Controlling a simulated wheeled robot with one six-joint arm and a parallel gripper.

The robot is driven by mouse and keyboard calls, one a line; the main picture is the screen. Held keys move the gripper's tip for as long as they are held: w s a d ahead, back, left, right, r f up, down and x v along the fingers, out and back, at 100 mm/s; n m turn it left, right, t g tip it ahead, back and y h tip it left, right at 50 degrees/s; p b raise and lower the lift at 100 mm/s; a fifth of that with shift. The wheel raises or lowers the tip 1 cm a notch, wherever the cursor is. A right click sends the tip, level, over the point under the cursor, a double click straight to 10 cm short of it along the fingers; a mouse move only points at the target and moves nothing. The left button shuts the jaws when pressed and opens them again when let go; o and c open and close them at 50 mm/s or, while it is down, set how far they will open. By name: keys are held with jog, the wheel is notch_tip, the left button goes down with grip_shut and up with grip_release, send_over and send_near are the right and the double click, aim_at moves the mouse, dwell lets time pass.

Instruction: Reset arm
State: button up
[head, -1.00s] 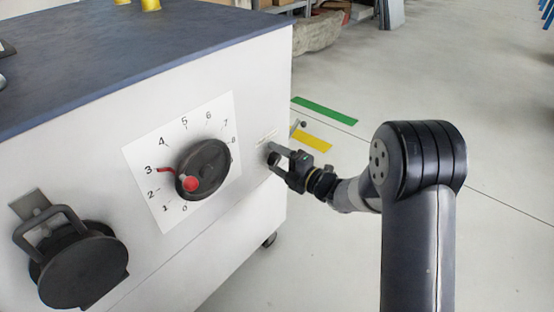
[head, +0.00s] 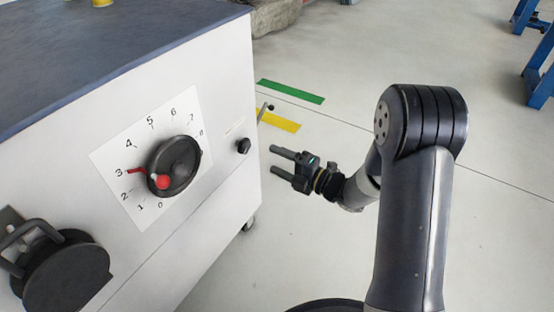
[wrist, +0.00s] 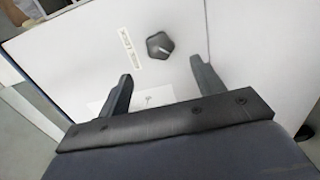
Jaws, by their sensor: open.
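My gripper (head: 279,162) is open and empty in the head view, to the right of the white cabinet (head: 190,215) and apart from it. Its two fingers point left toward the cabinet. A small black knob (head: 243,146) sits on the cabinet face, a gap away from the fingertips. In the wrist view the same knob (wrist: 159,46) shows beyond the open fingers (wrist: 160,82), with a small label strip (wrist: 130,49) beside it. The black dial (head: 174,166) has a red knob (head: 162,182) on it, and a red pointer (head: 136,171) sits at 3 on the numbered plate.
A round black part with a handle (head: 66,275) is on the cabinet at lower left. Green (head: 290,91) and yellow (head: 277,119) strips mark the floor behind. Blue-legged furniture (head: 540,75) stands at upper right. The floor around my arm is open.

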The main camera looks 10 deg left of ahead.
aim_at(247, 147)
jog(key=b+x, duration=0.2)
jog(key=x, duration=0.8)
jog(key=shift+d+b, duration=0.1)
jog(key=shift+b, duration=0.3)
jog(key=shift+w+a, duration=0.15)
jog(key=shift+a, duration=0.25)
jog(key=shift+r, duration=0.1)
